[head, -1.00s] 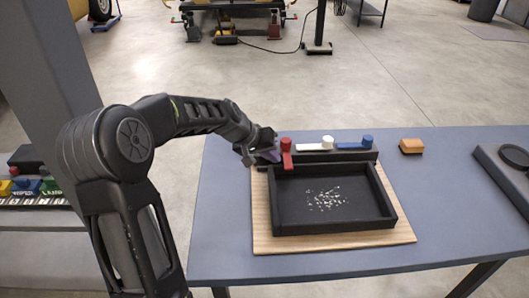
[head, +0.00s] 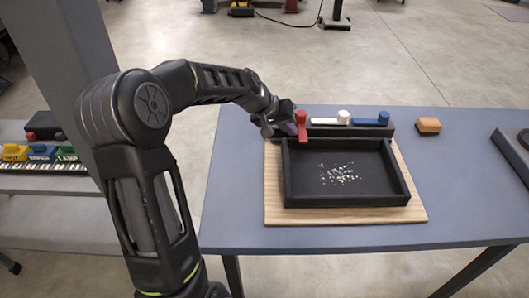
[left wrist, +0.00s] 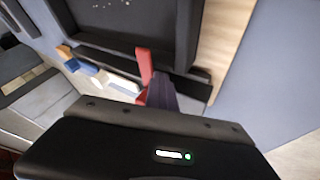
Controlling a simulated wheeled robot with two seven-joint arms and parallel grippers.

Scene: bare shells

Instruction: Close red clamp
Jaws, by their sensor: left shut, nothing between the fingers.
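The red clamp (head: 301,118) is at the left end of a dark bar behind the black tray. Its lever points toward the tray, unlike the sideways white clamp (head: 343,117) and blue clamp (head: 382,118). My left gripper (head: 288,129) is shut and empty, just left of the red clamp. In the left wrist view the dark purple fingers (left wrist: 163,92) are right beside the red lever (left wrist: 145,66); I cannot tell whether they touch. My right gripper is not in view.
The black tray (head: 346,201) holds pale fragments and lies on a wooden board (head: 420,215) on the blue-grey table (head: 470,220). An orange block (head: 428,126) sits right of the bar. A grey pillar (head: 65,50) stands at left.

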